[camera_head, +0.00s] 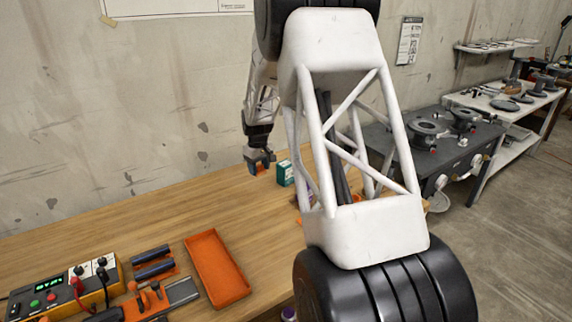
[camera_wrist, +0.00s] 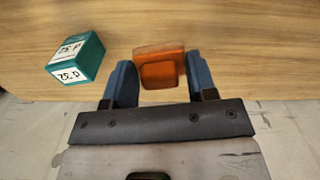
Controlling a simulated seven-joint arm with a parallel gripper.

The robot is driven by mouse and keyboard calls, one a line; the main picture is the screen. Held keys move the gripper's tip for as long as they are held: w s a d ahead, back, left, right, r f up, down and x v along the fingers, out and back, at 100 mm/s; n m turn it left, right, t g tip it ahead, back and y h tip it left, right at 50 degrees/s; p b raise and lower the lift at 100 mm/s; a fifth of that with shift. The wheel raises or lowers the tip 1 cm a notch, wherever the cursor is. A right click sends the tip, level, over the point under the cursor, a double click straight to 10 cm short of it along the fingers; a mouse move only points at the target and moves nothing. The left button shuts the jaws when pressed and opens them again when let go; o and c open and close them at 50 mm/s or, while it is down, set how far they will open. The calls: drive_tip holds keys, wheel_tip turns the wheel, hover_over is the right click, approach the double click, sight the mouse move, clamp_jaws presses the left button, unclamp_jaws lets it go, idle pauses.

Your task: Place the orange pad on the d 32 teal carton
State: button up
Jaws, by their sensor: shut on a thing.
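My gripper (camera_wrist: 160,82) is shut on the orange pad (camera_wrist: 160,66), which sits between its two blue fingers in the wrist view. In the head view my gripper (camera_head: 261,165) is over the wooden table near the wall, with a bit of the orange pad (camera_head: 261,169) showing between the fingers. The teal carton (camera_wrist: 82,62) has white labels reading "d 32" and stands on the table to the left of the gripper in the wrist view. In the head view the carton (camera_head: 285,173) is just right of the gripper, apart from it.
An empty orange tray (camera_head: 217,268) lies on the wooden table (camera_head: 130,212). A yellow power supply (camera_head: 65,290) and dark cylinders (camera_head: 152,263) are at the left front. My arm hides the table's right part. The table left of the gripper is clear.

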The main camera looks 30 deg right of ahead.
drive_tip(key=s+d+m, duration=0.2)
drive_tip(key=s+d, duration=0.4)
drive_tip(key=d, duration=0.4)
drive_tip(key=shift+s+r, duration=0.15)
drive_tip(key=shift+s, duration=0.05)
drive_tip(key=shift+w, duration=0.1)
hover_over(286, 163)
drive_tip(key=shift+w+f, duration=0.1)
drive_tip(key=shift+f, duration=0.65)
drive_tip(key=shift+f, duration=0.1)
drive_tip(key=shift+f, duration=1.65)
drive_tip(key=shift+f, duration=0.1)
drive_tip(key=o, duration=0.9)
